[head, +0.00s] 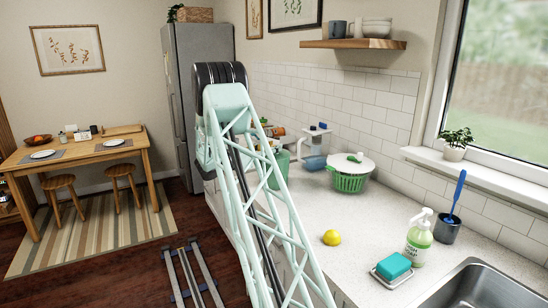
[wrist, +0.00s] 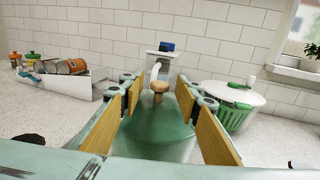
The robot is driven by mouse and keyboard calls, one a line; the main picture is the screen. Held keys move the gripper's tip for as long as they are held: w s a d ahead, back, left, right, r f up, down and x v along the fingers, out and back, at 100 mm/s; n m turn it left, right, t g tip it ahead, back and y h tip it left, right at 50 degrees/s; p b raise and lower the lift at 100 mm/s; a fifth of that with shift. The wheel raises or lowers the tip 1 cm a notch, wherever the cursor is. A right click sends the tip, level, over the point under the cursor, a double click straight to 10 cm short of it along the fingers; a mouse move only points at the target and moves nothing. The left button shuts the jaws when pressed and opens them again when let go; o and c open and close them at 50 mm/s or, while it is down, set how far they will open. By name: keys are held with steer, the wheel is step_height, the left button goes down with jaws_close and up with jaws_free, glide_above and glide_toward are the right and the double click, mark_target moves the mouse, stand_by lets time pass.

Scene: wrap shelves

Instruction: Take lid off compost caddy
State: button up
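The compost caddy is green; in the head view (head: 280,170) it stands on the counter, partly hidden behind my arm. In the wrist view its green lid (wrist: 155,118) fills the lower middle, with a round wooden knob (wrist: 159,87) on top. My gripper (wrist: 158,82) is open in the wrist view, its two tan-padded fingers to the left and right of the knob with gaps on both sides. Nothing is held. I cannot tell the exact height of the fingertips against the knob. The gripper is hidden behind my arm in the head view.
A green basket with a white lid (head: 349,174) stands right of the caddy. A white tray of cans (wrist: 62,80) lies left of it. A white stand with a blue block (wrist: 166,47) is behind. A lemon (head: 332,238) and soap bottle (head: 419,240) are nearer; the counter between is clear.

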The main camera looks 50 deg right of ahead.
steer(key=shift+s+d, duration=0.1)
steer(key=shift+d, duration=0.6)
steer(key=c, duration=0.9)
